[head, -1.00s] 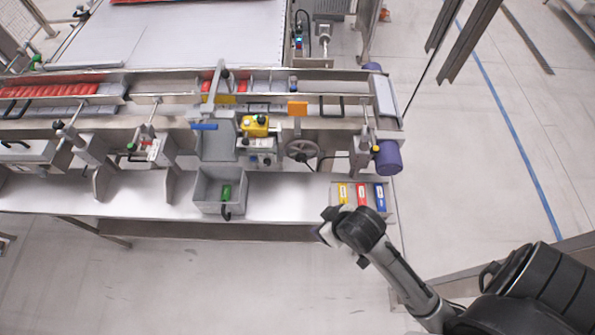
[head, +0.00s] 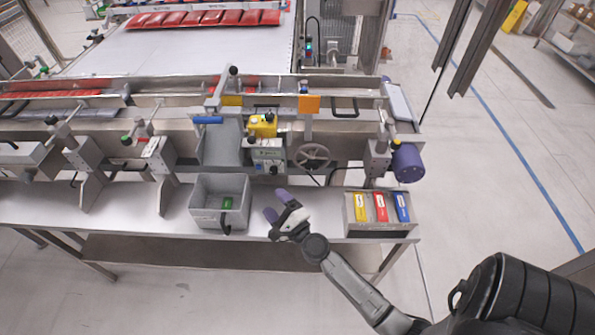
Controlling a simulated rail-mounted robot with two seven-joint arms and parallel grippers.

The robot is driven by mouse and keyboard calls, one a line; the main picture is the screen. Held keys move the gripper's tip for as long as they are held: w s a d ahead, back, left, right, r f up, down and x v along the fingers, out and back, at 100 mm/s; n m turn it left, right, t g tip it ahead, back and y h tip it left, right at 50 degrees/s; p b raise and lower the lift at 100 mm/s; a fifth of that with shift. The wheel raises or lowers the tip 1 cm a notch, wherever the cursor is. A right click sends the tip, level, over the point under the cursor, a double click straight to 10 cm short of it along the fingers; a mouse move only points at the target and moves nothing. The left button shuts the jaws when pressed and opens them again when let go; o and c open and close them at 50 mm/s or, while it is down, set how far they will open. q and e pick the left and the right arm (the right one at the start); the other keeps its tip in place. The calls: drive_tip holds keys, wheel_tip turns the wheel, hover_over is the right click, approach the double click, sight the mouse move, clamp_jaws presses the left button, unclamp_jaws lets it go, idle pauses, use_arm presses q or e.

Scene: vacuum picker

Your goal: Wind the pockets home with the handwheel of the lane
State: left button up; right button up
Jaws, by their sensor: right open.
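The handwheel (head: 312,156) is a grey spoked wheel on the front of the lane, right of the small control box (head: 268,157). The lane (head: 180,127) runs across the view with metal rails; red packs (head: 50,95) lie in it at the left. My right gripper (head: 275,205) is open and empty, its purple-tipped fingers pointing up and left, over the bench between the grey bin and the tray of coloured blocks. It is below and left of the handwheel, apart from it. My left gripper is not in view.
A grey bin (head: 205,218) with a green item stands left of my right gripper. A tray (head: 380,228) with yellow, red and blue blocks stands to its right. A purple motor (head: 407,163) sticks out at the lane's right end. The front bench (head: 130,205) has bare room.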

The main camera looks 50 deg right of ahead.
drive_tip(key=s+d+f+m+g+h, duration=0.25)
drive_tip(key=d+m+h, duration=0.3)
drive_tip(key=m, duration=0.45)
drive_tip(key=m+g+h, duration=0.5)
drive_tip(key=m+g, duration=0.2)
drive_tip(key=m, duration=0.3)
approach(312, 167)
drive_tip(key=shift+t, duration=0.25)
drive_tip(key=b+x, duration=0.1)
drive_tip(key=x, duration=1)
drive_tip(key=shift+s+f+b, duration=0.1)
drive_tip(key=shift+s+b, duration=0.05)
drive_tip(key=shift+b, duration=0.15)
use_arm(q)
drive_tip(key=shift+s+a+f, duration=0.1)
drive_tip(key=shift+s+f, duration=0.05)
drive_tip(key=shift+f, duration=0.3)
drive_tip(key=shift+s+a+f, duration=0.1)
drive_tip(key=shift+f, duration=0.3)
